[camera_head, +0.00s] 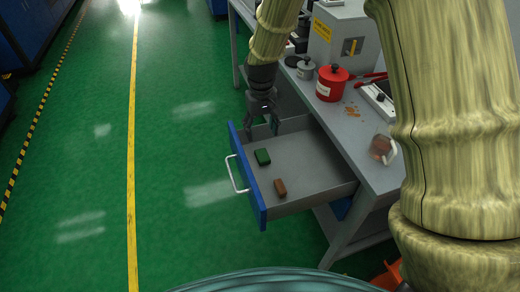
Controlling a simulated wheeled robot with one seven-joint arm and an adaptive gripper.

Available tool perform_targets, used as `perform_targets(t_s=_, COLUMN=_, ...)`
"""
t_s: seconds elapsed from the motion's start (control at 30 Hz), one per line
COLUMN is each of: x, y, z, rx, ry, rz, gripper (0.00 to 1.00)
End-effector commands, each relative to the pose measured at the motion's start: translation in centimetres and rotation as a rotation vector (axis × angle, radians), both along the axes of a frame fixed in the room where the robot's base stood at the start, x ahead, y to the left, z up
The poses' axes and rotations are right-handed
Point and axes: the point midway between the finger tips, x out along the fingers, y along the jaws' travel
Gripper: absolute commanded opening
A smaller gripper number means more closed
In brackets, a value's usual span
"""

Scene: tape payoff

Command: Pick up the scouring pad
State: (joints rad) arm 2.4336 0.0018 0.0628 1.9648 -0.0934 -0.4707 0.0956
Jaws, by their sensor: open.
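A dark green block (262,157), which looks like the scouring pad, lies flat in the open grey drawer (310,175), close to its blue front panel. My gripper (262,126) hangs fingers down at the far end of the drawer, beyond and apart from the green pad. Its fingers are spread with nothing between them. Its exact height above the drawer is hard to tell.
A brown block (280,188) lies in the drawer on the near side of the pad. The drawer front (246,178) carries a white handle (236,174). The grey bench (350,135) holds a red pot (331,84), a grey pot (305,70) and a mug (382,148). The green floor at left is clear.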

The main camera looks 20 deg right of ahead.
Motion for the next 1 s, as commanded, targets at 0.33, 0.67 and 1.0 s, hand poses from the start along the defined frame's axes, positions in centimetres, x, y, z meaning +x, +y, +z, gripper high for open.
perform_targets(t_s=0.33, x=0.1, y=0.1, z=-4.3, rx=0.000, ry=0.002, rz=0.002, gripper=0.62)
perform_targets(t_s=0.67, x=-0.2, y=-0.1, z=-6.3, rx=0.000, ry=0.004, rz=0.000, gripper=0.62)
perform_targets(t_s=1.0, x=-0.5, y=-0.2, z=-9.8, rx=0.000, ry=0.003, rz=0.001, gripper=0.62)
